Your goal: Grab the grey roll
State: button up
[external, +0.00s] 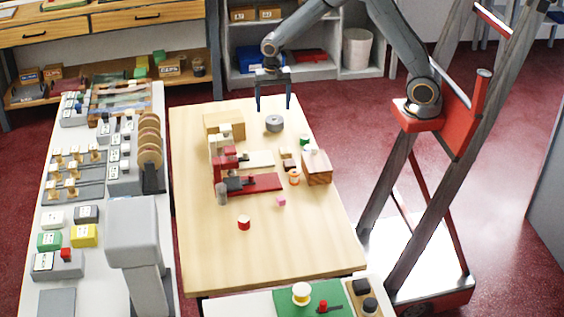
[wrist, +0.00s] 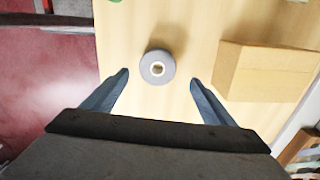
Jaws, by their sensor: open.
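The grey roll (external: 274,123) lies flat near the far end of the wooden table. My gripper (external: 273,108) is open and empty above the table, just over the roll in the external view. In the wrist view my gripper (wrist: 158,80) has its fingers spread wider than the roll. It does not touch the roll.
A cardboard-coloured box (wrist: 262,72) stands to the right of the roll in the wrist view. It shows left of the roll in the external view (external: 224,124). A red device (external: 255,184), a wooden block (external: 317,168) and small spools stand nearer on the table (external: 300,245).

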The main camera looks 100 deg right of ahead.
aim_at(275, 119)
jog(key=shift+s+f+p, duration=0.15)
jog(key=shift+f+p, duration=0.4)
jog(key=shift+f, duration=1.35)
jog(key=shift+s+f+p, duration=0.1)
jog(key=shift+f+p, duration=0.45)
jog(key=shift+f, duration=1.3)
jog(key=c, duration=1.2)
jog(key=shift+r, duration=0.1)
